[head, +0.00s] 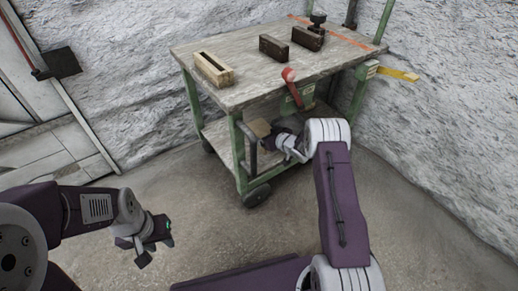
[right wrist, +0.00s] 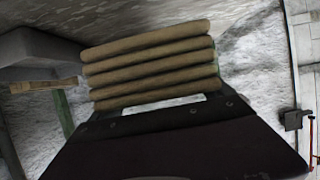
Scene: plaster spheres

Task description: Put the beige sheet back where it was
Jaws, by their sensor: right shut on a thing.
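The beige sheet (right wrist: 150,65) shows in the right wrist view as a ridged tan piece with several rounded folds, directly in front of my right gripper (right wrist: 165,108). My right gripper is shut on it; the fingertips are mostly hidden. In the head view a small tan patch of the sheet (head: 260,128) shows by my right gripper (head: 270,138), beside the cart's green frame, between tabletop and lower shelf. My left gripper (head: 154,244) is open and empty above the floor, at lower left.
The cart's worn top (head: 245,88) bears a slotted wooden block (head: 213,69), two dark brown blocks (head: 273,48) and a black knob. A red-ended handle (head: 289,75) and green posts stand near my right arm. The lower shelf (head: 218,140) is partly visible. Open floor lies at left.

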